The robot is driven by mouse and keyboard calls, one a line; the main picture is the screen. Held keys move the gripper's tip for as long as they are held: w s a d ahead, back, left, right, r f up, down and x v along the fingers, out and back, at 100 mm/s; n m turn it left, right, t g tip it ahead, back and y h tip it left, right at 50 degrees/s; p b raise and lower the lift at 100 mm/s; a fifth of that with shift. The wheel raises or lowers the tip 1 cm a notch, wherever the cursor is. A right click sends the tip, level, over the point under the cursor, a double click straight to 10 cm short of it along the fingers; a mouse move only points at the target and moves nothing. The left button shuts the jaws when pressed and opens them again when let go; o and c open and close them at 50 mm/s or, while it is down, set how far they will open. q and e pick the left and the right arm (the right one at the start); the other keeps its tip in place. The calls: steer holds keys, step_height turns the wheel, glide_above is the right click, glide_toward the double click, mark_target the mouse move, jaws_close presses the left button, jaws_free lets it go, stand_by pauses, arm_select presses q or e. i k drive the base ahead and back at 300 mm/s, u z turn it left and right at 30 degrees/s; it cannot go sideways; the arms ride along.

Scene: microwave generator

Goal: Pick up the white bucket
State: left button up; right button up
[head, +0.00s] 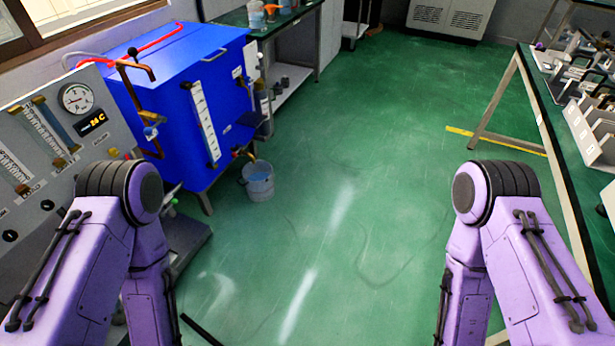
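The white bucket (258,184) stands upright on the green floor, just right of the blue machine's near corner and below a small tap. It looks greyish-white, with something bluish inside. Both of my purple arms show at the lower left and lower right, well apart from the bucket. Neither gripper can be seen; the arms run down out of the bottom of the head view.
The blue machine (185,95) and a grey gauge panel (60,135) fill the left side. A green-topped bench (560,150) with equipment stands at the right. A bench (290,25) and grey cabinet (450,17) are at the back. The middle green floor (350,180) is clear.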

mark_target(259, 178)
steer(key=z, duration=0.7)
steer(key=i, duration=1.8)
steer(key=u, duration=0.85)
steer(key=i, duration=0.8)
steer(key=u, duration=0.95)
steer(key=i, duration=0.6)
